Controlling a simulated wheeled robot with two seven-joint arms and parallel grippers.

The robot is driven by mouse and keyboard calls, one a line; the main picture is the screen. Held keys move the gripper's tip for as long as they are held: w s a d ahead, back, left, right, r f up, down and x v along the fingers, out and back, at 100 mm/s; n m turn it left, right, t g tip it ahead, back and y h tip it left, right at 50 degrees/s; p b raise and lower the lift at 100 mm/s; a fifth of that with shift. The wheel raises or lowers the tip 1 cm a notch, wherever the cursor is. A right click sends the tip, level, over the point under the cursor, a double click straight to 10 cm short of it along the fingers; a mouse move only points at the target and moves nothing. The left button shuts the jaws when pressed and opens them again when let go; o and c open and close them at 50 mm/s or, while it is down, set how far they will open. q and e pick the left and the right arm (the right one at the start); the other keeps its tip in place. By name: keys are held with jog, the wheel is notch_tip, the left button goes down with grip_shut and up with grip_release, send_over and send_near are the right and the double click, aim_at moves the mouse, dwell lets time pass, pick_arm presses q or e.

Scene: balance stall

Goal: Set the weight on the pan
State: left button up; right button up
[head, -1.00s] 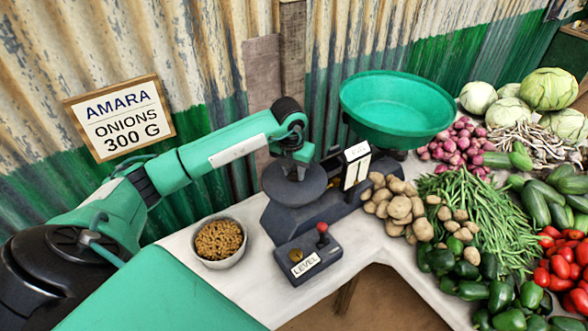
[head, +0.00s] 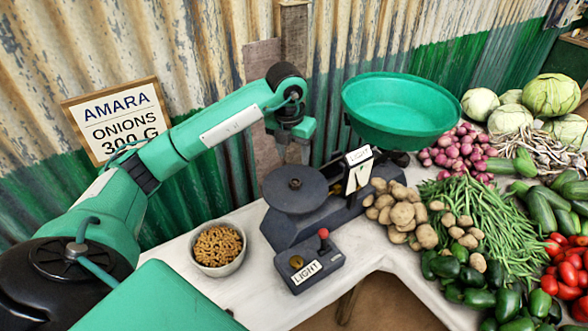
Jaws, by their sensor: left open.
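A balance scale (head: 318,218) stands on the counter. Its flat round dark pan (head: 275,192) is on the left, with a small dark knob-like piece (head: 295,183) at its middle. I cannot tell whether that piece is a loose weight or part of the pan. The green bowl-shaped pan (head: 400,100) on the right looks empty. My left gripper (head: 297,158) is open, pointing down above the dark pan, apart from the small piece. My right gripper is out of view.
A box with a red-topped lever and a "LIGHT" label (head: 307,272) stands before the scale. A bowl of brown pieces (head: 217,267) is to its left. Potatoes (head: 402,218), green beans (head: 470,215) and red onions (head: 460,148) crowd the right. A corrugated wall stands close behind.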

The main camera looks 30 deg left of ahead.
pick_arm(q)
jog(key=r, duration=0.3)
jog(key=shift+s+r, duration=0.1)
jog(key=shift+s, duration=0.1)
dwell(0.4)
